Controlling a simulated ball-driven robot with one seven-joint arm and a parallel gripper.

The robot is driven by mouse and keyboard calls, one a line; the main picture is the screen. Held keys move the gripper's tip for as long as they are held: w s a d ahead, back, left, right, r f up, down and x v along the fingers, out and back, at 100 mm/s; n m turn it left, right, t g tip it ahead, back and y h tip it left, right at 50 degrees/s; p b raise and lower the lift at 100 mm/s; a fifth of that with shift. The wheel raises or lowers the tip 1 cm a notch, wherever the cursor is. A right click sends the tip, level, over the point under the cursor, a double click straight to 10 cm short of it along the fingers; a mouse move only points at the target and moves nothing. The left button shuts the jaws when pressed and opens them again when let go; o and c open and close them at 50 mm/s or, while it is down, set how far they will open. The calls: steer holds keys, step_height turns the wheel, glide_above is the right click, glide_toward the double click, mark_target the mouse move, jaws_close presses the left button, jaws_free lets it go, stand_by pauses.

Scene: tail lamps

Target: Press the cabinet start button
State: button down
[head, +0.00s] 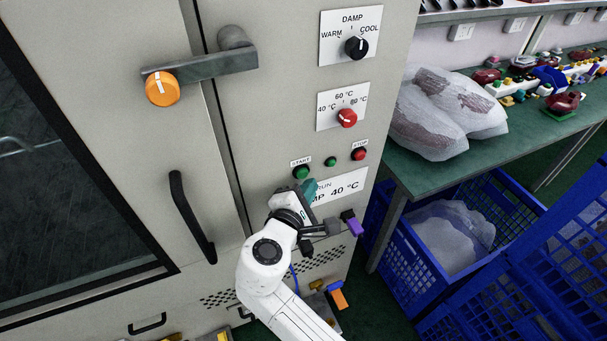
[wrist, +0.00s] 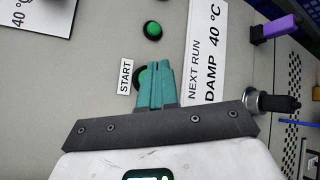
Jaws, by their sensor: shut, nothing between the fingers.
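The cabinet (head: 270,120) has a green start button (head: 301,172) under a START label, left of a smaller green button or lamp (head: 330,161) and a red stop button (head: 358,154). My gripper (head: 309,185) is shut, its teal fingers just below and right of the start button in the head view. In the wrist view the shut fingertips (wrist: 158,66) overlap the start button (wrist: 141,78), which shows partly beside them and is partly hidden. I cannot tell whether the tips touch it. The START label (wrist: 125,77) is beside it.
A label reading DAMP 40 °C (head: 343,186) is right of my gripper. A purple piece (head: 352,224) sticks out lower right. Two knobs (head: 356,47) (head: 347,117) are above. An orange-ended handle (head: 162,88) is on the left. A green table (head: 450,180) and blue crates (head: 415,265) stand right.

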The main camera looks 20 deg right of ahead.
steer(key=shift+w, duration=0.15)
steer(key=shift+w, duration=0.3)
steer(key=shift+w, duration=0.45)
stand_by(0.8)
steer(key=shift+s, duration=0.15)
steer(key=shift+s+p, duration=0.4)
steer(key=shift+s, duration=0.35)
steer(key=shift+s+p, duration=1.1)
steer(key=shift+s, duration=1.45)
